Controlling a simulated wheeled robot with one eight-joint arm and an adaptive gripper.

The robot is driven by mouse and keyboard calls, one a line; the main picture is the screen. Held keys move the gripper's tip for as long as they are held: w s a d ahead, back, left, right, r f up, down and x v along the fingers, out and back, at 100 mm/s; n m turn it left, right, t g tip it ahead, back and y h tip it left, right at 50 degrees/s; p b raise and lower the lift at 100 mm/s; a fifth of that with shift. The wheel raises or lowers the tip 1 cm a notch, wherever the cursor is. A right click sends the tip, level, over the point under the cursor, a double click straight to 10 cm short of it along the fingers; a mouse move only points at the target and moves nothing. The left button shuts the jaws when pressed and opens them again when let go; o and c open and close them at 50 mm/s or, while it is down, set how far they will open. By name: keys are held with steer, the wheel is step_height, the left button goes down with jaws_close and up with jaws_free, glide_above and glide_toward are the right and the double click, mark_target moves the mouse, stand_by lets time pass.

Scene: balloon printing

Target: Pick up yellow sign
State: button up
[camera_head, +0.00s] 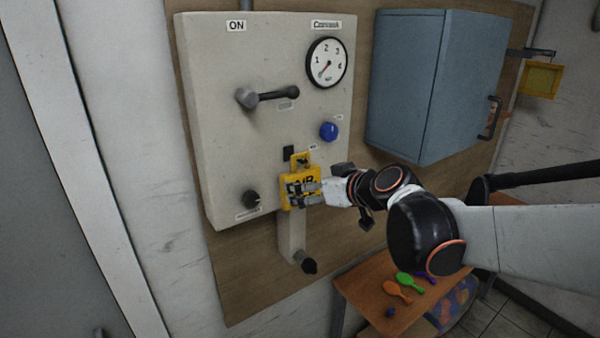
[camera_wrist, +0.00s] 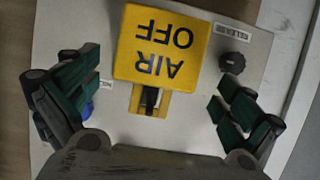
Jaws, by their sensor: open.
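The yellow sign (camera_head: 297,187) hangs on the front of the grey control panel, below a small black fitting. In the wrist view the sign (camera_wrist: 160,45) reads "AIR OFF" upside down, and its narrow yellow tab shows a dark hook or peg through it. My gripper (camera_head: 305,190) is in front of the sign in the head view and hides part of it. In the wrist view my gripper (camera_wrist: 160,100) is open, with one finger well to each side of the sign's tab. Neither finger appears to touch the sign.
The grey panel (camera_head: 215,100) carries a lever (camera_head: 268,96), a gauge (camera_head: 326,62), a blue knob (camera_head: 328,131) and a black knob (camera_head: 251,199). A blue cabinet (camera_head: 405,90) is at the right.

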mark_target(301, 179)
steer(key=shift+p+x, duration=0.65)
steer(key=shift+x, duration=2.3)
steer(key=shift+c, duration=0.2)
steer(key=c, duration=0.8)
